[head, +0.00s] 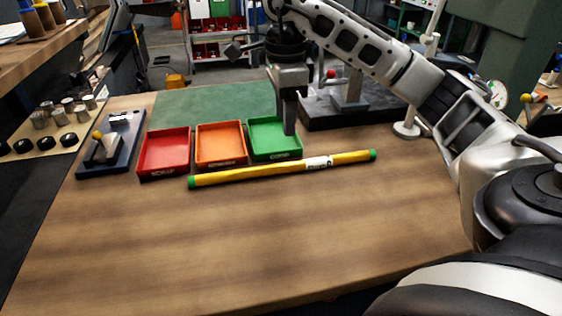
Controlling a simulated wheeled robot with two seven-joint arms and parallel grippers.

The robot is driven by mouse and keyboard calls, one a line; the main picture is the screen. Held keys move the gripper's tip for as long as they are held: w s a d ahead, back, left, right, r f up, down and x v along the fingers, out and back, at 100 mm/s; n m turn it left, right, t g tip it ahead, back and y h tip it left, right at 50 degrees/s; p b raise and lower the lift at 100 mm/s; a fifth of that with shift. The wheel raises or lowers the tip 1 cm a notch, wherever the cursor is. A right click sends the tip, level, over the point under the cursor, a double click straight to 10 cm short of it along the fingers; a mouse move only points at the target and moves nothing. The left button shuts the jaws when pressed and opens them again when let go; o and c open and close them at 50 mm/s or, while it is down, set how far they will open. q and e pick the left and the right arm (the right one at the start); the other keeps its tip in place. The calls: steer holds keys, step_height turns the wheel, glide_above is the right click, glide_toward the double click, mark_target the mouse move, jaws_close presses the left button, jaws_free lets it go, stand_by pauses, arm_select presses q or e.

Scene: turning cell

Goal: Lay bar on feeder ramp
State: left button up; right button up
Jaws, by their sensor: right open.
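A long yellow bar (262,171) with green ends and a white label lies on the wooden table, in front of the trays and slightly slanted. My right gripper (289,128) points down at the right part of the green tray, behind the bar and apart from it. It is open and I see nothing held in it. Its fingers overlap in this view, so the gap does not show. My left gripper is out of view. I cannot make out a feeder ramp in this view.
Red (165,151), orange (221,144) and green (262,137) trays stand in a row. A dark blue plate with a lever fixture (110,145) is at left. A dark slab (352,112) with a red-knobbed device is at back right. The table's front is clear.

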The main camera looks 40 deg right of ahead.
glide_above(287, 163)
steer(key=a, duration=0.1)
steer(key=f, duration=0.7)
steer(key=shift+s, duration=0.25)
steer(key=shift+w+d+f+p, duration=0.15)
steer(key=shift+f+p, duration=0.1)
steer(key=shift+f, duration=0.65)
steer(key=shift+d+f+p, duration=0.15)
steer(key=shift+f+p, duration=0.05)
steer(key=shift+f, duration=0.65)
steer(key=shift+w+d+f+p, duration=0.15)
steer(key=shift+f+p, duration=0.1)
steer(key=shift+f, duration=0.65)
steer(key=shift+s, duration=0.1)
jaws_close()
steer(key=shift+r, duration=0.1)
steer(key=shift+r, duration=0.15)
